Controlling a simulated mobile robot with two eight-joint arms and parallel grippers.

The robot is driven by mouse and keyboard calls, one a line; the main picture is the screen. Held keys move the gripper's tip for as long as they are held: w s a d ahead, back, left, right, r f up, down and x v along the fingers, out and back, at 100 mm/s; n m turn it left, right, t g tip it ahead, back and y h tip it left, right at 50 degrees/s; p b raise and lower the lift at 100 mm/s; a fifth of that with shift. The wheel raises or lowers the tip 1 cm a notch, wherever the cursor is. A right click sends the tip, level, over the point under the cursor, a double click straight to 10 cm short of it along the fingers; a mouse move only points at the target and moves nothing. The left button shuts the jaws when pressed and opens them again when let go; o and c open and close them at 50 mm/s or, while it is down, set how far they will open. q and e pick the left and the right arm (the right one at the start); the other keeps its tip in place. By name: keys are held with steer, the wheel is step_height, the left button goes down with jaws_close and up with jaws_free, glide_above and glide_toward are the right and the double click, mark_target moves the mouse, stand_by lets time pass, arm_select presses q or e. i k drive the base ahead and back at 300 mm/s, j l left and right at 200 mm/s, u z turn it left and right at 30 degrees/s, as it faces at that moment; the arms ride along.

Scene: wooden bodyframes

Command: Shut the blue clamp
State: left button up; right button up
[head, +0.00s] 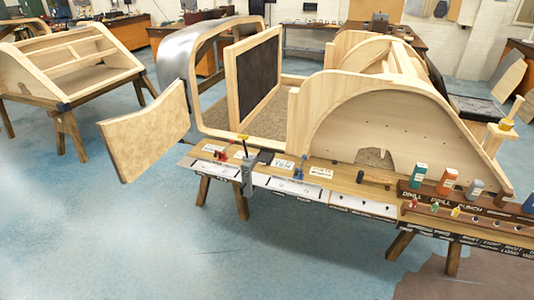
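A small blue clamp (299,172) stands on the front ledge of the wooden bench (345,180), in front of the large wooden bodyframe (375,112). It is too small in the head view to tell whether it is open or shut. A red clamp (221,154) is further left on the same ledge. Neither of my grippers is in view.
A grey tool with a yellow top (246,172) stands between the red and blue clamps. Several bottles (447,181) and small tools line the ledge at the right. A wooden door panel (147,132) sticks out at the left.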

mark_target(304, 157)
steer(key=l+u, duration=0.35)
steer(key=l, duration=0.15)
steer(key=l+u, duration=0.35)
steer(key=l, duration=0.2)
steer(key=k+l+u, duration=0.1)
steer(key=l+u, duration=0.25)
steer(key=l, duration=0.75)
steer(key=k+l, duration=0.1)
steer(key=l, duration=0.45)
steer(key=k+l, duration=0.1)
steer(key=l, duration=0.45)
steer(key=k+l+u, duration=0.1)
steer(key=l, duration=0.45)
steer(key=k+l, duration=0.1)
steer(key=l, duration=0.45)
steer(key=k+l, duration=0.2)
steer(key=k+z, duration=0.35)
steer(key=k+l+z, duration=0.1)
steer(key=z, duration=0.3)
steer(key=i+j+z, duration=0.3)
steer(key=j+z, duration=0.25)
steer(key=i+j, duration=0.2)
steer(key=j, duration=0.15)
steer(key=i+j, duration=0.15)
steer(key=j, duration=0.2)
steer(key=i+j, duration=0.2)
steer(key=j, duration=0.15)
